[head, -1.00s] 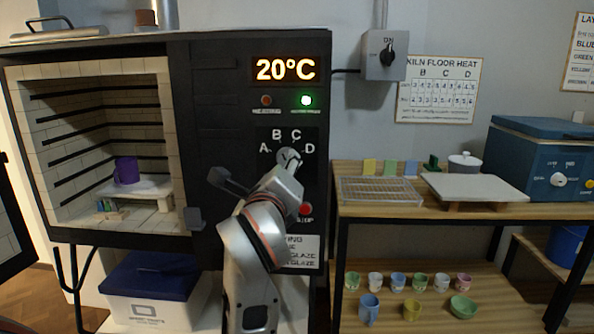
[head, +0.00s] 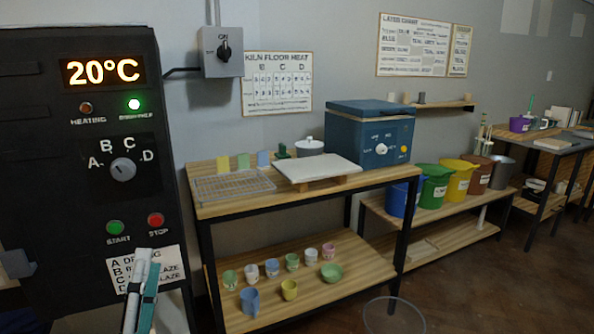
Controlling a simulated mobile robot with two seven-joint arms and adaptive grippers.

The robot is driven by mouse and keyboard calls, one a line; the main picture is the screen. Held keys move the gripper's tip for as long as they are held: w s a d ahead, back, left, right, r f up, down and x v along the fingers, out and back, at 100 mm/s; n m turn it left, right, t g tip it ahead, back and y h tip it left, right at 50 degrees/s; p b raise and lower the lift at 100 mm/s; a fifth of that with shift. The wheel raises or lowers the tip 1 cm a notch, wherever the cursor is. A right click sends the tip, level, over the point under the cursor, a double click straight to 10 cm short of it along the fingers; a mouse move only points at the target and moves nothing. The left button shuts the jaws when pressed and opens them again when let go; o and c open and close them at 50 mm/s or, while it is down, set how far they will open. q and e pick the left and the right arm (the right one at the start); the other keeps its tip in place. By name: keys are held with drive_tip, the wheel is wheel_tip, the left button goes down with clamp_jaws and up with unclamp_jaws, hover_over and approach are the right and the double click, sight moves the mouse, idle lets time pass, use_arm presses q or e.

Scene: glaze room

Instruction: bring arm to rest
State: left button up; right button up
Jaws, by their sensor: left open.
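My left gripper (head: 142,294) shows at the bottom left, with its two fingers apart and nothing seen between them. It is in front of the lower part of the kiln's control panel, below the start button (head: 115,227) and stop button (head: 156,219), and covers part of the program label (head: 122,272). The kiln dial (head: 122,170) is clear of the gripper, among the letters A to D; I cannot tell its setting surely. The display (head: 103,71) reads 20°C. My right gripper is not in view.
A wooden table (head: 230,206) right of the kiln holds a wire rack (head: 232,187), white slab (head: 303,168) and blue box (head: 367,135). Coloured buckets (head: 455,182) stand further right. A round clear-looking rim (head: 393,316) is at floor level.

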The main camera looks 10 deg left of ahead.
use_arm(q)
drive_tip(key=s+d+f+m+g+h, duration=0.25)
drive_tip(key=d+f+m+h, duration=0.25)
drive_tip(key=f+m, duration=0.45)
drive_tip(key=s+d+f+m+g+h, duration=0.2)
drive_tip(key=d+f+m+g+h, duration=0.3)
drive_tip(key=f, duration=0.7)
drive_tip(key=s+f+m+g+y, duration=0.1)
drive_tip(key=s+f+m+g, duration=0.25)
drive_tip(key=s+f, duration=0.45)
drive_tip(key=s+f+m+g+y, duration=0.1)
drive_tip(key=s+f+m+g, duration=0.2)
drive_tip(key=s+f+m, duration=0.5)
drive_tip(key=shift+w+a+r+n+p, duration=0.15)
drive_tip(key=shift+r+n+p, duration=0.65)
drive_tip(key=shift+p, duration=2.25)
drive_tip(key=shift+w+a+r+n+p, duration=0.15)
drive_tip(key=shift+r+n+p, duration=0.6)
drive_tip(key=shift+p, duration=2.3)
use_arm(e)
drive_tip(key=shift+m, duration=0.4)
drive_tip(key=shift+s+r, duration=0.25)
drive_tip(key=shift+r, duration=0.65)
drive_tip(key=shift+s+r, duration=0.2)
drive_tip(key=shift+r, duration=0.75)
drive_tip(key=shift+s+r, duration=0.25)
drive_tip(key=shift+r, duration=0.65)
